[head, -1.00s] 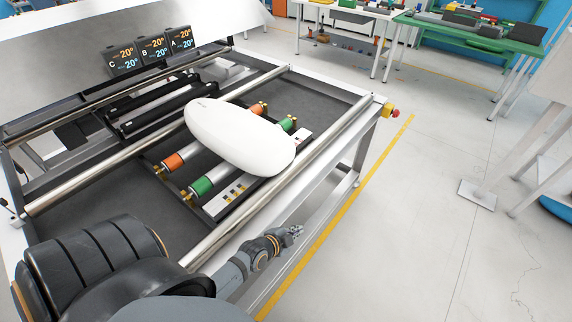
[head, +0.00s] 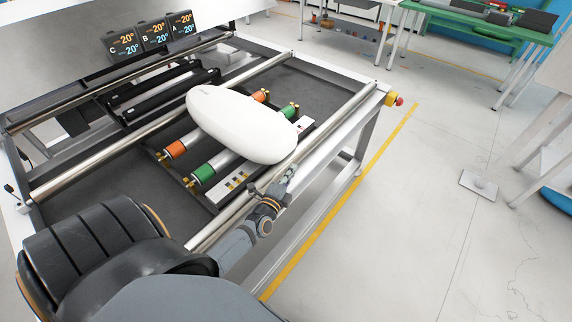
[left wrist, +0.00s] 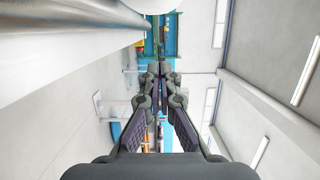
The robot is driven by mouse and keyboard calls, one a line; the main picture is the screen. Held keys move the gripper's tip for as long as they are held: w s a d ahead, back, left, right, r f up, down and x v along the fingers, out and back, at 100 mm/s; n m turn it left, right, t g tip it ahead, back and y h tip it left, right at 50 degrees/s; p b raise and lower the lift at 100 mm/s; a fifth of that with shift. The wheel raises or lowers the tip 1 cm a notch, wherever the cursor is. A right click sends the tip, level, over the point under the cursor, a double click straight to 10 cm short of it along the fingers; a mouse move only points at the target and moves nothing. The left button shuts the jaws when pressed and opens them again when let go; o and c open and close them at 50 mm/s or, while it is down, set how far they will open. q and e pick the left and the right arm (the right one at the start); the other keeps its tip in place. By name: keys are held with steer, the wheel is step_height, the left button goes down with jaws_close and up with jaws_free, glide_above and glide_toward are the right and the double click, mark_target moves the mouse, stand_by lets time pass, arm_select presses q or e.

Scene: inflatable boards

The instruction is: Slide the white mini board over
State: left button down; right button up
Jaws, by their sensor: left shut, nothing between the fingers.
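The white mini board (head: 243,125) is a smooth oval. It lies at a slant across rollers with orange and green ends, inside the machine frame (head: 330,118). My left gripper (head: 289,176) is beside the front steel rail, on the near side of the board's right end and apart from it. In the left wrist view my left gripper (left wrist: 161,72) is shut with its fingertips together and nothing between them. My right gripper is not in view.
A front steel rail (head: 345,110) runs between my left gripper and the board. Displays (head: 155,35) stand at the back left. A red and yellow knob (head: 395,99) sits at the frame's right corner. Open floor (head: 430,150) lies to the right, with tables beyond.

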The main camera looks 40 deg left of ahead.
arm_select(q)
steer(key=shift+w+a+b, duration=0.7)
steer(key=shift+w+a, duration=1.7)
steer(key=shift+w, duration=0.05)
